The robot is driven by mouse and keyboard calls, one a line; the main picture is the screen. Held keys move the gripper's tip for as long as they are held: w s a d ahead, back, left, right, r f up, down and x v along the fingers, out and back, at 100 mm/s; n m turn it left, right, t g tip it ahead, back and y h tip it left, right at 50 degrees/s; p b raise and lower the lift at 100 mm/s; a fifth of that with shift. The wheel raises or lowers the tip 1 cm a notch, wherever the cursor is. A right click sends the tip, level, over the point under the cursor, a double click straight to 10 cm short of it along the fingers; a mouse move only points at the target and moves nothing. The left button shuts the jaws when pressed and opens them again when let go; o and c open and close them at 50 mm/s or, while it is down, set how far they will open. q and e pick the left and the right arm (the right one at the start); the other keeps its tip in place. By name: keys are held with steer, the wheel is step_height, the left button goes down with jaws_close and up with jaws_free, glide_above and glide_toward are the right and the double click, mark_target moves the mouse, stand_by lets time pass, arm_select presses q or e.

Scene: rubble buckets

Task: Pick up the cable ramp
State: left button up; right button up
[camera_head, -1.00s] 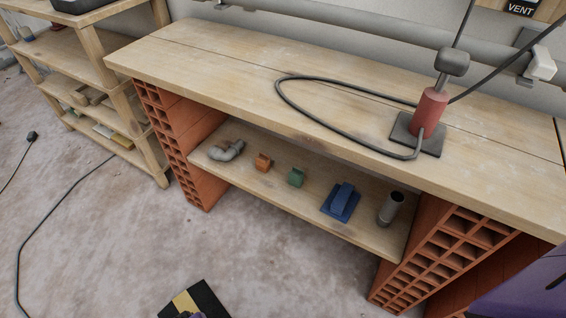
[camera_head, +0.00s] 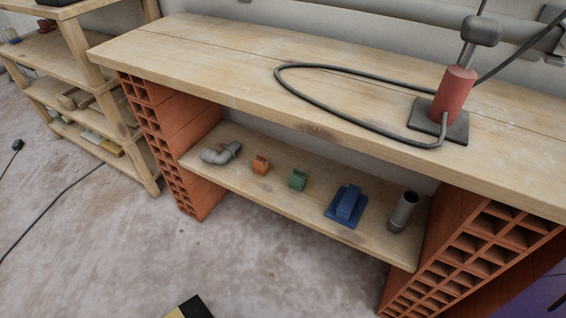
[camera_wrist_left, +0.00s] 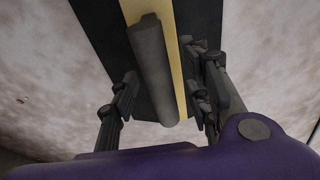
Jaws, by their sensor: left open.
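The cable ramp is black with a yellow stripe. Its end (camera_head: 190,308) shows at the bottom edge of the head view, over the floor. In the left wrist view the ramp (camera_wrist_left: 97,35) runs down from the top edge, with a dark grey rounded bar (camera_wrist_left: 153,70) along its middle. My left gripper (camera_wrist_left: 170,75) is open, with one finger to each side of the bar. I cannot tell whether the fingers touch it. The ramp's lower end is partly hidden behind my gripper and purple wrist. My right gripper is not in view.
A wooden workbench (camera_head: 220,70) on red hollow bricks carries a red tool (camera_head: 455,95) with a cable. Its lower shelf (camera_head: 225,178) holds a grey pipe elbow, orange, green and blue pieces and a grey tube. A shelf rack stands at left.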

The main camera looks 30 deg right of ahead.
arm_select(q)
jaws_close()
steer(key=shift+r, duration=0.15)
stand_by(0.4)
